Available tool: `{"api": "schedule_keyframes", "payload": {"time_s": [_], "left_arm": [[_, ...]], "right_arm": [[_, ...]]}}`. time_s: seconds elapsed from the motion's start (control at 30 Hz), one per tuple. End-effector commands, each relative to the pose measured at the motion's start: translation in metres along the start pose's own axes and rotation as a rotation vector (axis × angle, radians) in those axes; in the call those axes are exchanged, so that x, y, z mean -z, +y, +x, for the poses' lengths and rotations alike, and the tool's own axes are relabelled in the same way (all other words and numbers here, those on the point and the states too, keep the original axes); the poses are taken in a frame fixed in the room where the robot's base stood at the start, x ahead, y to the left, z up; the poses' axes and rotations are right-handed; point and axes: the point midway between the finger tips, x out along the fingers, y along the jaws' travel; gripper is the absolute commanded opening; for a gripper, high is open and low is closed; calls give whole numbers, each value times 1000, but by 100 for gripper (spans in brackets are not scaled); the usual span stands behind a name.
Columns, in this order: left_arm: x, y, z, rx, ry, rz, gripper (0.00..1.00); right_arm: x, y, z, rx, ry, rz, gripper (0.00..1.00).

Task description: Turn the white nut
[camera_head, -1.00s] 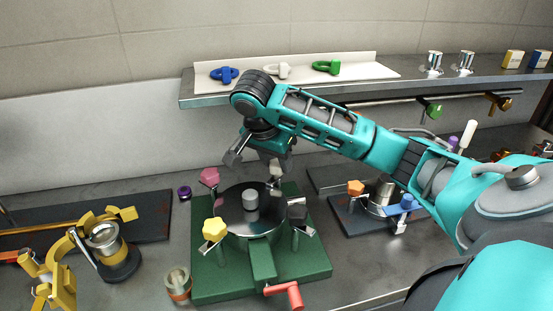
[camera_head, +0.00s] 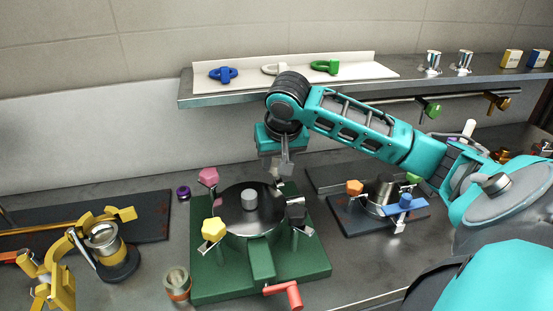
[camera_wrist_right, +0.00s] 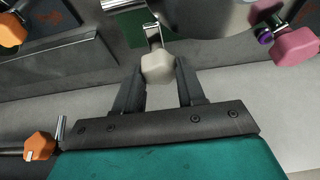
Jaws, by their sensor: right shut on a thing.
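The white nut (camera_wrist_right: 158,66) shows in the right wrist view as a pale hexagonal block between my two dark fingers. It sits at the end of a metal swing bolt on the rim of a round steel lid. My right gripper (camera_wrist_right: 157,82) is shut on it, a finger on each side. In the head view my right gripper (camera_head: 283,168) reaches down at the back of the lid (camera_head: 240,222), which lies on a green base (camera_head: 215,278). There the nut is largely hidden behind the gripper. My left gripper is not in view.
A red handle (camera_head: 289,292) sticks out in front. A yellow fixture (camera_head: 60,270) stands left, a smaller vessel (camera_head: 381,196) right. A steel shelf (camera_head: 420,82) runs behind.

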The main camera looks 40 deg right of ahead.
Motion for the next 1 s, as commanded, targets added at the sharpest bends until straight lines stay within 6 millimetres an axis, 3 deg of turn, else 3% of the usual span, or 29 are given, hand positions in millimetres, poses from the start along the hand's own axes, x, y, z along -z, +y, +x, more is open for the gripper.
{"api": "schedule_keyframes", "payload": {"time_s": [1.0], "left_arm": [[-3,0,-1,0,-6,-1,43]], "right_arm": [[3,4,0,366,2,-879,9]]}}
